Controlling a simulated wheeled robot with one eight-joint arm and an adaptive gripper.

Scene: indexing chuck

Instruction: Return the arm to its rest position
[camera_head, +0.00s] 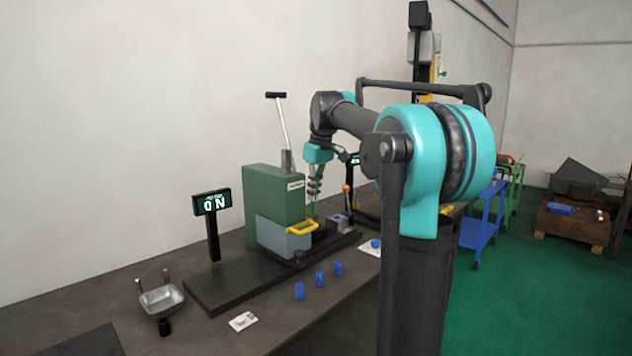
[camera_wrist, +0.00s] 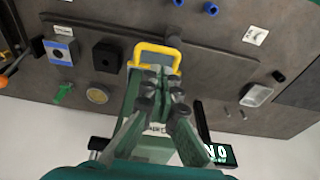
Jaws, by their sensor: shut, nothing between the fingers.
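My arm reaches out over the workbench, and my gripper (camera_head: 315,192) points down beside the green machine (camera_head: 273,196). In the wrist view the fingers of my gripper (camera_wrist: 163,75) are shut with nothing between them. They appear near the machine's yellow handle (camera_wrist: 155,48), which also shows in the head view (camera_head: 301,227). I cannot tell whether they touch it. The machine stands on a dark base plate (camera_head: 217,297), with a lever tilted up from its top.
Several blue cylinders (camera_head: 320,279) stand along the bench front. A metal tray (camera_head: 161,300) and a white card (camera_head: 243,321) lie at the left. An orange-knobbed lever (camera_head: 347,188) rises near my gripper. A blue cart (camera_head: 482,225) stands on the green floor, right.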

